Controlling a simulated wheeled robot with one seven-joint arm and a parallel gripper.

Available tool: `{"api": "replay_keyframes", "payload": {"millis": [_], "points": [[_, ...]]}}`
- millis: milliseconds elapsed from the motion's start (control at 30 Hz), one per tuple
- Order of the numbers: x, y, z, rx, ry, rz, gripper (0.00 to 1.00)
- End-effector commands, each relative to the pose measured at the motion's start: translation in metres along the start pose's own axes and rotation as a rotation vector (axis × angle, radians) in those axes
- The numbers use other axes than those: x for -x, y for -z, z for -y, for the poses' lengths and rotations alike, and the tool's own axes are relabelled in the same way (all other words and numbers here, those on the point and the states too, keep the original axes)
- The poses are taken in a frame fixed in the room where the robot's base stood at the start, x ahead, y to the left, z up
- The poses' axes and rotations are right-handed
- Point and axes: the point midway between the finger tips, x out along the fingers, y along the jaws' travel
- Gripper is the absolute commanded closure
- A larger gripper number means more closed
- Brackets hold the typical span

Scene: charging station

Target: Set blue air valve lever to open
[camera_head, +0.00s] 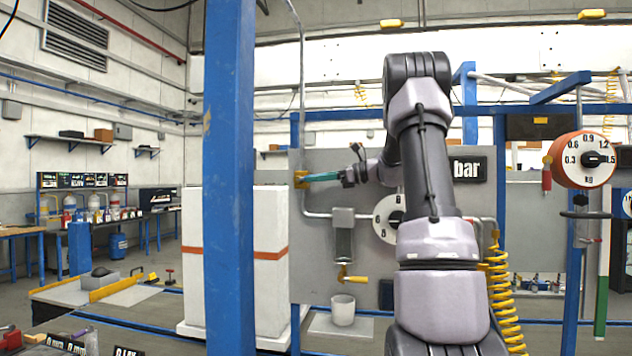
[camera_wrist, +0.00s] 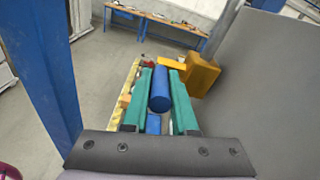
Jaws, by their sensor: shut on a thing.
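The blue valve lever (camera_wrist: 160,90) is a thick blue cylinder in the wrist view, lying between the two green fingers of my gripper (camera_wrist: 163,78). The fingers are shut on it, and it points along them. The lever joins the yellow valve body (camera_wrist: 200,74), just right of the fingertips. In the head view the yellow valve (camera_head: 300,179) sits on the grey pipe at the left edge of the grey panel. My gripper (camera_head: 312,177) reaches it from the right with teal fingers. There the lever is hidden or too small to make out.
A blue post (camera_head: 229,200) stands left of the valve. The grey panel (camera_head: 320,270) carries a dial (camera_head: 384,222) and a yellow-handled crank (camera_head: 352,279) below my arm. A large orange-rimmed dial (camera_head: 582,160) is at right. A white cabinet (camera_head: 270,215) stands behind the post.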

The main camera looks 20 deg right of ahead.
Motion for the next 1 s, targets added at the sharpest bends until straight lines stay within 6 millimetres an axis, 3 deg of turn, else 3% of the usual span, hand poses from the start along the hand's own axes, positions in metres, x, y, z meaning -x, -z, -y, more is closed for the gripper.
{"api": "replay_keyframes", "payload": {"millis": [500, 1000], "points": [[-0.007, -0.028, 0.006, 0.007, -0.089, -0.454, 1.0], [-0.027, -0.049, 0.011, 0.006, -0.18, -0.918, 1.0]]}}
